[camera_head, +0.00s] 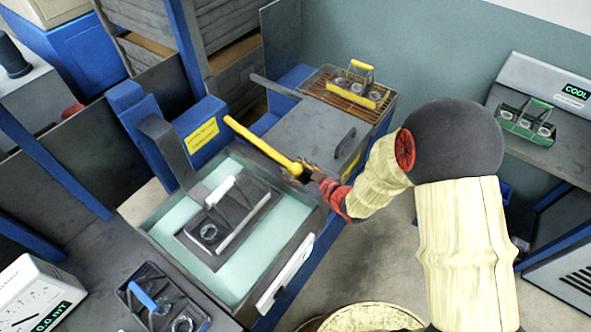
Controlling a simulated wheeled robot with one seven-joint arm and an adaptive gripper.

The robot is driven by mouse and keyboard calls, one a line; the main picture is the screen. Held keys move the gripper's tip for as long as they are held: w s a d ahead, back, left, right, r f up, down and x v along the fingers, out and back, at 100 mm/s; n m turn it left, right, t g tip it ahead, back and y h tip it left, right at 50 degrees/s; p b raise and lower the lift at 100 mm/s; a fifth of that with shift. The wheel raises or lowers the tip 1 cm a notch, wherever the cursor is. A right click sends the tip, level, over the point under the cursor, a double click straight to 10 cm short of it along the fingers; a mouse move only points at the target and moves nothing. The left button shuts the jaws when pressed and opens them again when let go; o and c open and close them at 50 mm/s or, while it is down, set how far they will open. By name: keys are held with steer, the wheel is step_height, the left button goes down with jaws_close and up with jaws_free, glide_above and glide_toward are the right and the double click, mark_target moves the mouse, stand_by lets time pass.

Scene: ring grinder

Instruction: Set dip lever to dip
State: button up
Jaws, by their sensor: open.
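The yellow dip lever (262,145) slants down to the right from the blue machine body beside a yellow label (201,136). Its rounded end is at my gripper (303,174). My gripper is open, with its dark fingers at the lever's end; whether they touch it I cannot tell. A dark rack (235,220) with a white-topped handle and a ring sits in the pale green bath (255,268), below and left of the lever. A grey arm (165,145) reaches from the blue body down toward the rack.
A yellow-handled rack (362,92) stands on a brown grate behind. A green-handled rack (527,122) is by the COOL display at right. A blue-handled rack (160,300) is at bottom left, near a gauge box (30,292). Open floor lies right of the bath.

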steer(key=shift+c, duration=0.3)
jaws_close()
stand_by(0.5)
